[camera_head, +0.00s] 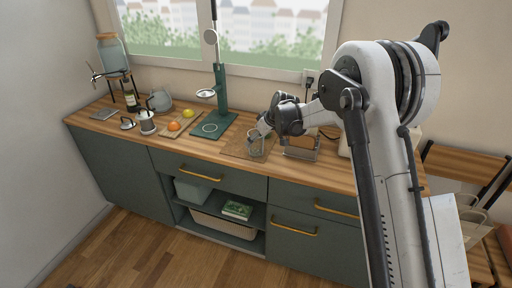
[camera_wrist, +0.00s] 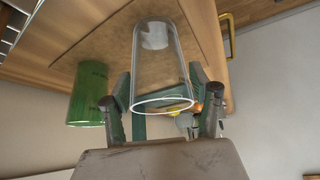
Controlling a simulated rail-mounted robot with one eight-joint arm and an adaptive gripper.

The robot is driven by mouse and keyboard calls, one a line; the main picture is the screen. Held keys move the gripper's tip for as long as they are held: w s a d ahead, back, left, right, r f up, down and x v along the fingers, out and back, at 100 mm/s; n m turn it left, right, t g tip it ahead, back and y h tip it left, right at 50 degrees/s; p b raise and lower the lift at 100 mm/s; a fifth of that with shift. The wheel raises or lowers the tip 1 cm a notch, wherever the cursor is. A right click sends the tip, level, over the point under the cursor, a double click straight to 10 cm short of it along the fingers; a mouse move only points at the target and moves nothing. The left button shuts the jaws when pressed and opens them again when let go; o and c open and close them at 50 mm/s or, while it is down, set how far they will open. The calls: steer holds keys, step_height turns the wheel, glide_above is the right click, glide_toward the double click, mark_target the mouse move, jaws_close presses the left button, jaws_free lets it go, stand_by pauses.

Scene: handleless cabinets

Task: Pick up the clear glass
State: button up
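The clear glass (camera_wrist: 160,62) is an empty see-through tumbler. In the wrist view it lies between the two fingers of my gripper (camera_wrist: 160,100), its rim toward the palm. I cannot tell whether both fingers press on it or a small gap is left. In the head view the glass (camera_head: 257,148) is upright on a brown board on the counter, with my gripper (camera_head: 262,131) reaching down at it from the right. The fingertips are small and partly hidden there.
A green glass (camera_wrist: 89,95) is close beside my gripper in the wrist view. A green stand (camera_head: 221,100) is left of the board (camera_head: 233,147), and a wire rack (camera_head: 301,149) is to its right. Fruit (camera_head: 174,126) and a moka pot (camera_head: 147,122) are farther left.

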steer(key=c, duration=1)
steer(key=shift+r, duration=0.1)
